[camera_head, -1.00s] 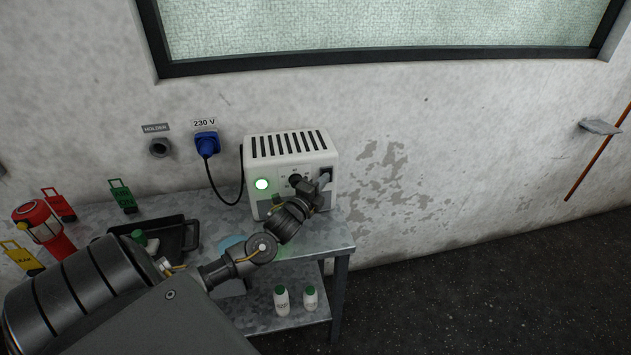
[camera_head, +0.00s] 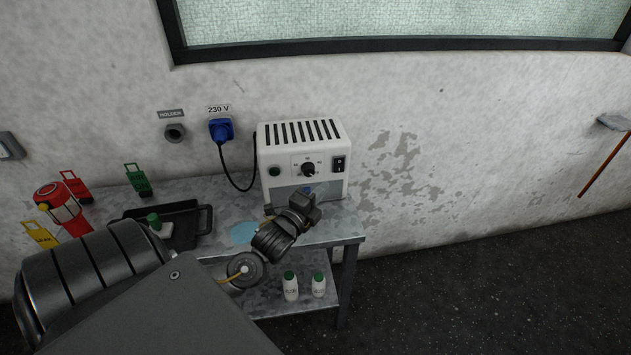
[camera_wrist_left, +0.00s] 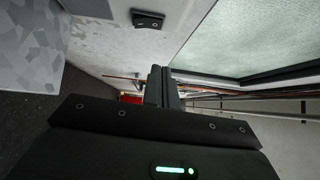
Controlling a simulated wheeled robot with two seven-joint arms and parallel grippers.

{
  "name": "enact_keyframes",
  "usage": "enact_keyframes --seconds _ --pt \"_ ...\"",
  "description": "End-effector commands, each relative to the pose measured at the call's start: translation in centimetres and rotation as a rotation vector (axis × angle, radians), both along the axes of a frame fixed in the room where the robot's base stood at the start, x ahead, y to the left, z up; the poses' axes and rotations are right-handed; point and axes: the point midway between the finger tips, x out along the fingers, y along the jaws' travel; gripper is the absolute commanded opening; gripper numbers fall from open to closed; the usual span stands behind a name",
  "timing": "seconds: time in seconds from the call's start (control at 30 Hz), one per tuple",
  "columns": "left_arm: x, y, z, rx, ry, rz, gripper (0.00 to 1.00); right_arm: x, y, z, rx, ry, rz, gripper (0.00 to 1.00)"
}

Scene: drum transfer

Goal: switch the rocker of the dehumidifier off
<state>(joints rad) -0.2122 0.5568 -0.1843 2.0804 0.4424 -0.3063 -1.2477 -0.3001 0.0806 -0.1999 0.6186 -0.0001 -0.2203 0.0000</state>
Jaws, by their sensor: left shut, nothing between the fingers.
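The dehumidifier (camera_head: 300,157) is a white box with a slotted top, standing on the metal table against the wall. Its black rocker (camera_head: 339,164) is at the right of the front panel, and it also shows in the left wrist view (camera_wrist_left: 149,19). A round dial (camera_head: 308,170) sits in the panel's middle. The round lamp (camera_head: 274,171) at its left is dark green and unlit. My left gripper (camera_head: 312,205) is below and in front of the panel, apart from the rocker. In the left wrist view its fingers (camera_wrist_left: 161,86) are together and empty. My right gripper is out of view.
A blue plug (camera_head: 221,130) with a black cable is in the wall at the left. Two green-capped bottles (camera_head: 291,286) stand on the lower shelf. The right floor is clear.

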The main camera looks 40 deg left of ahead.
Motion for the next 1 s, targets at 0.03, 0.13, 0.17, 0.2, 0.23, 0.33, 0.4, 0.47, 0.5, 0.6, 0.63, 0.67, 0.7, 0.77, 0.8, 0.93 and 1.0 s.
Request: enact_keyframes --seconds 0.03,0.13,0.17,0.2,0.23,0.33,0.4,0.47,0.5,0.6,0.63,0.67,0.7,0.77,0.8,0.93,1.0 --pt "-0.7 -0.1 -0.1 0.000 0.002 -0.001 0.00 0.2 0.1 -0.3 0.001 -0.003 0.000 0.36" --pt "-1.5 -0.1 0.0 0.001 0.001 0.001 0.00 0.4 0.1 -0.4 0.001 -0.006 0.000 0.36" --pt "-1.7 -0.1 0.1 0.001 0.001 0.002 0.00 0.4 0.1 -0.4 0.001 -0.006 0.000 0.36" --pt "-1.9 -0.1 0.1 0.001 0.001 0.003 0.00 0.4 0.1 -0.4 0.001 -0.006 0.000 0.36" --pt "-2.0 0.0 0.2 0.001 0.001 0.004 0.00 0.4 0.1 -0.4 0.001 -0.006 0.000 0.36" --pt "-2.1 0.0 0.2 0.001 0.001 0.005 0.00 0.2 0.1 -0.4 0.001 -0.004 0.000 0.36" --pt "-2.1 0.0 0.2 0.001 0.000 0.005 0.00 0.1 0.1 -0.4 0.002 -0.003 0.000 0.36" --pt "-2.1 0.0 0.2 0.001 0.000 0.005 0.00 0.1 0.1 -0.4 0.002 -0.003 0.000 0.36" --pt "-2.1 0.0 0.2 0.001 0.001 0.005 0.00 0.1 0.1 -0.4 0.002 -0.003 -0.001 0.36" --pt "-2.1 0.0 0.2 0.001 0.001 0.005 0.00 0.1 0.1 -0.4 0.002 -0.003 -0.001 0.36" --pt "-2.1 0.0 0.2 0.001 0.001 0.005 0.00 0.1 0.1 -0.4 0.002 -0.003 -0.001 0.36" --pt "-2.1 0.0 0.2 0.001 0.001 0.005 0.00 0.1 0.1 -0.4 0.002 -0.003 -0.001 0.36" --pt "-2.1 0.0 0.2 0.001 0.001 0.005 0.00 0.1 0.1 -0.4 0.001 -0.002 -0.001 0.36" --pt "-2.1 0.0 0.2 0.001 0.001 0.005 0.00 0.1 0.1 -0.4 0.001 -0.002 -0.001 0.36" --pt "-2.1 0.0 0.2 0.001 0.001 0.005 0.00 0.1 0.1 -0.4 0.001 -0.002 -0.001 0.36" --pt "-2.6 -0.6 -0.9 -0.065 0.045 0.004 0.00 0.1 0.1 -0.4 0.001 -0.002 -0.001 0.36" --pt "-3.5 -1.7 -2.9 -0.184 0.125 0.010 0.00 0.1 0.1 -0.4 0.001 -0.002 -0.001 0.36"
